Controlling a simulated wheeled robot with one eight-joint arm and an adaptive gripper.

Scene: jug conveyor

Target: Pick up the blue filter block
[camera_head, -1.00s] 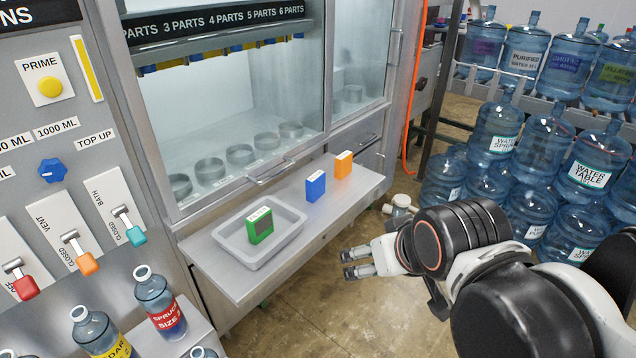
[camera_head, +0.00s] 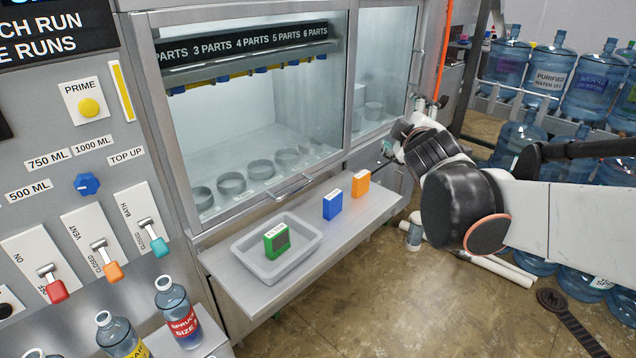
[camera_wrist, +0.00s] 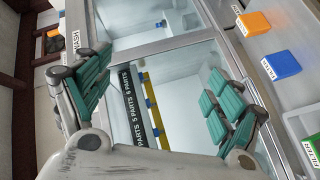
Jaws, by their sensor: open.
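The blue filter block (camera_head: 332,204) stands upright on the grey shelf (camera_head: 372,213), between the green block (camera_head: 277,241) in a grey tray (camera_head: 297,259) and the orange block (camera_head: 361,183). In the wrist view the blue block (camera_wrist: 281,60) is at the upper right, outside my gripper's fingers. My gripper (camera_wrist: 160,98) is open and empty, its two green-padded fingers spread apart in front of the cabinet window. In the head view my arm reaches in from the right, and the gripper's fingertips are mostly hidden behind it near the cabinet.
The glass-fronted cabinet (camera_head: 262,120) rises behind the shelf, with a handle (camera_head: 291,188) above it. A panel with switches (camera_head: 108,262) and bottles (camera_head: 178,314) stands at the left. Large water jugs (camera_head: 550,66) fill racks at the right. Shelf space around the blue block is clear.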

